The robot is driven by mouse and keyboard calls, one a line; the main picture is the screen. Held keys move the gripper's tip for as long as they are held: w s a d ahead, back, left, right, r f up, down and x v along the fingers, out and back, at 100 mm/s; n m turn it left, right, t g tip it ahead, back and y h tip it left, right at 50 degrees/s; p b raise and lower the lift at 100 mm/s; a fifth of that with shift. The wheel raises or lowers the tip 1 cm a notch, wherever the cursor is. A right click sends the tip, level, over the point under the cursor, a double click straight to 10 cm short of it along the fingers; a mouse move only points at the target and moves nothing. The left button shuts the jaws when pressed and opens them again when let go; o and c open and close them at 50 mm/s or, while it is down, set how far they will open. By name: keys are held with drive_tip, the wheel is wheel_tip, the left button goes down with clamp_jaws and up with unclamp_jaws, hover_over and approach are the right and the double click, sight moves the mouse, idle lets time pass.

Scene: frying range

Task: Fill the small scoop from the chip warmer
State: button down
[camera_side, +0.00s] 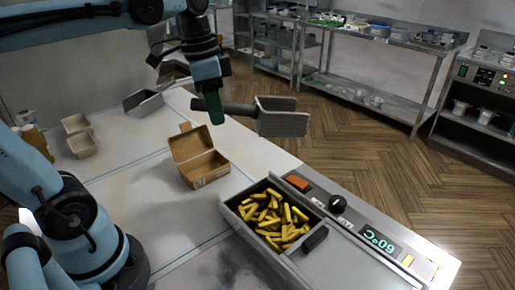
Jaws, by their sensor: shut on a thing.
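The small scoop (281,117) is a grey, open-fronted scoop with a dark handle, held in the air at the upper middle of the side view. My gripper (215,108) is shut on its handle. The scoop hangs to the right of the gripper, above and behind the chip warmer. The chip warmer (365,270) is a metal unit at the lower right with a display reading 60°C. Its left well holds many yellow chips (268,219). No chips show in the scoop, though part of its inside is hidden.
An open brown carton (199,157) stands on the white counter left of the warmer. Another grey scoop (143,102) lies farther back left. Small beige trays (82,144) sit at the left. Steel shelves (375,50) stand behind.

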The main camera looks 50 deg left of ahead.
drive_tip(key=m, duration=0.3)
drive_tip(key=w+m, duration=0.1)
drive_tip(key=m, duration=0.1)
drive_tip(key=shift+a+g, duration=0.4)
drive_tip(key=shift+w+d+f+m+h, duration=0.35)
drive_tip(key=shift+f+m, duration=0.9)
drive_tip(key=shift+f, duration=1.4)
drive_tip(key=shift+w+d+f+m+h, duration=0.2)
drive_tip(key=shift+d+f+m, duration=0.7)
drive_tip(key=shift+f, duration=1.75)
drive_tip(key=shift+w+d+f+m+h, duration=0.1)
drive_tip(key=shift+f+m+h, duration=0.25)
drive_tip(key=shift+f+m, duration=1.75)
drive_tip(key=shift+n+h, duration=0.55)
drive_tip(key=shift+h, duration=0.15)
drive_tip(key=shift+v, duration=2.1)
